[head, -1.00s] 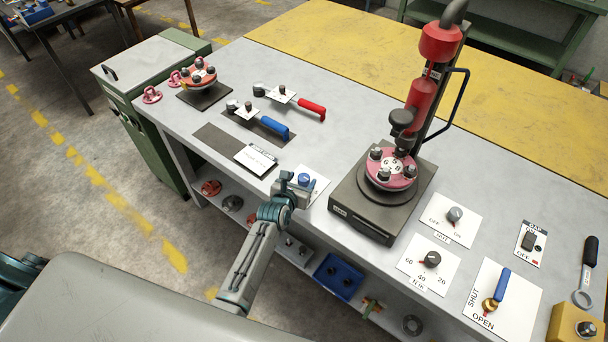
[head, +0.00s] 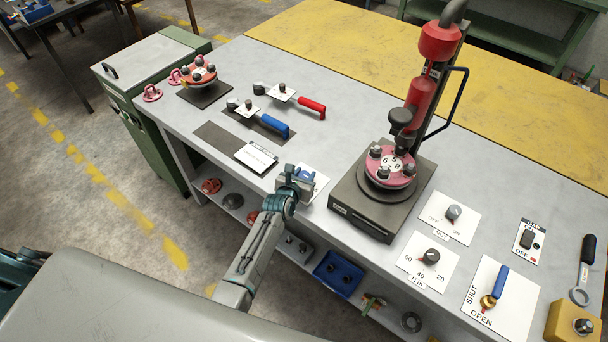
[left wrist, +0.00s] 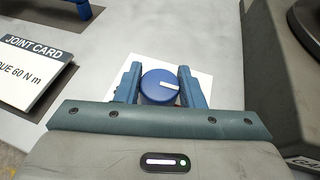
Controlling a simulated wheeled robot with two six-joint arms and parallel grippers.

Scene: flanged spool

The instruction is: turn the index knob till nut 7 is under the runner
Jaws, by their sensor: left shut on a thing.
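The blue round index knob (left wrist: 157,88) has a white pointer mark, which points right in the left wrist view. My left gripper (head: 302,177) is shut on it, with one blue finger on each side. In the head view the gripper mostly hides the knob. The pink flanged spool (head: 388,180) stands on the dark base (head: 362,222) and carries several dark nuts. The white disc on its top shows the digits 6, 5 and 8; a 7 is not readable. The red runner (head: 421,96) stands over the spool's rear side and hides the nut there. My right gripper is not in view.
Right of the base are two dial cards, a blue-handled valve (head: 499,284) and a gap switch (head: 527,240). A joint card (head: 256,157) lies left of my gripper. Further left are a blue-handled tool (head: 273,127), a red-handled tool (head: 310,106) and another spool (head: 198,74).

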